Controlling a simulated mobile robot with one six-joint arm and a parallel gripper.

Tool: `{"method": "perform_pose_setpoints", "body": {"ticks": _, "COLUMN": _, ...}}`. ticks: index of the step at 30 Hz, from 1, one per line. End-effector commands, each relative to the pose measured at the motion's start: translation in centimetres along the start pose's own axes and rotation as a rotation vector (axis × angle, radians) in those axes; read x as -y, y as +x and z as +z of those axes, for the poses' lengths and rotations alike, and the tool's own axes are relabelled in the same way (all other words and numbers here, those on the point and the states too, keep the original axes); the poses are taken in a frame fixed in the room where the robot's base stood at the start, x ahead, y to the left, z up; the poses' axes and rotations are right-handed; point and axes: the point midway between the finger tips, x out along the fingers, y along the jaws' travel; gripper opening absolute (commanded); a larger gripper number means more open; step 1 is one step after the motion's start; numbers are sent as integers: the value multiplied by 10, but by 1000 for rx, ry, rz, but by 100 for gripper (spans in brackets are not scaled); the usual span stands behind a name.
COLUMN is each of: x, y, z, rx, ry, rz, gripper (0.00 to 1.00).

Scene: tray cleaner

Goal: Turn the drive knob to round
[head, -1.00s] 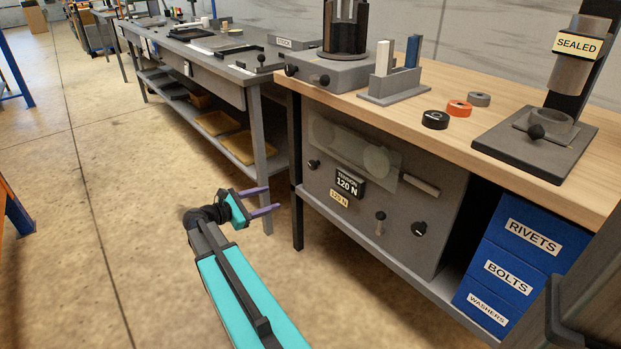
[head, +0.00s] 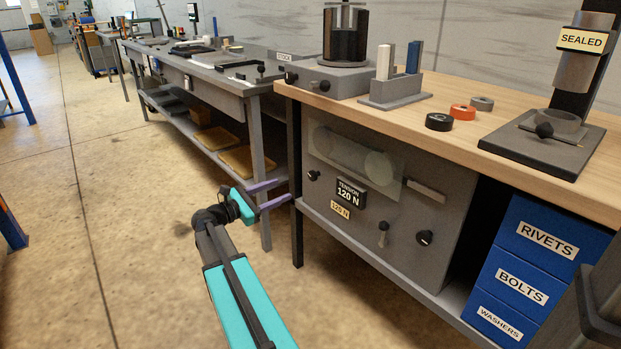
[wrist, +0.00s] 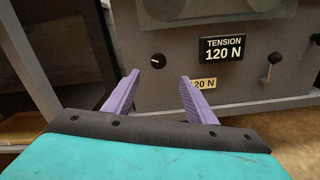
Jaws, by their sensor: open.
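A grey machine (head: 350,225) sits on the shelf under the wooden bench. Its front has a small black knob (head: 313,175) at left, a black knob (head: 424,238) at right and a small lever (head: 383,233) between them. No drive label is readable, so I cannot tell which knob is the drive knob. My gripper (head: 283,191) is open and empty, left of the machine and short of its face. In the wrist view, the left knob (wrist: 157,60) appears between and beyond my open fingers (wrist: 160,76), with a white mark on it. I cannot read its setting.
A TENSION 120 N display (head: 350,192) and a tan 120 N tag (head: 340,209) are beside the left knob. A dark bench leg (head: 297,235) stands close to my gripper. Blue bins (head: 535,245) are at right. Open floor (head: 130,260) lies at left.

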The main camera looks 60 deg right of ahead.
Motion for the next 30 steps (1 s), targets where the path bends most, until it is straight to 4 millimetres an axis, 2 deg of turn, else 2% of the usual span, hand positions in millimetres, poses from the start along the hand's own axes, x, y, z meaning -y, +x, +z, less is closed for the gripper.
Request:
{"method": "perform_pose_setpoints", "body": {"ticks": 8, "x": 0, "y": 23, "z": -2, "rx": 0, "ry": 0, "rz": -2, "gripper": 51}}
{"method": "perform_pose_setpoints", "body": {"ticks": 30, "x": 0, "y": 124, "z": -2, "rx": 0, "ry": 1, "rz": -1, "gripper": 51}}
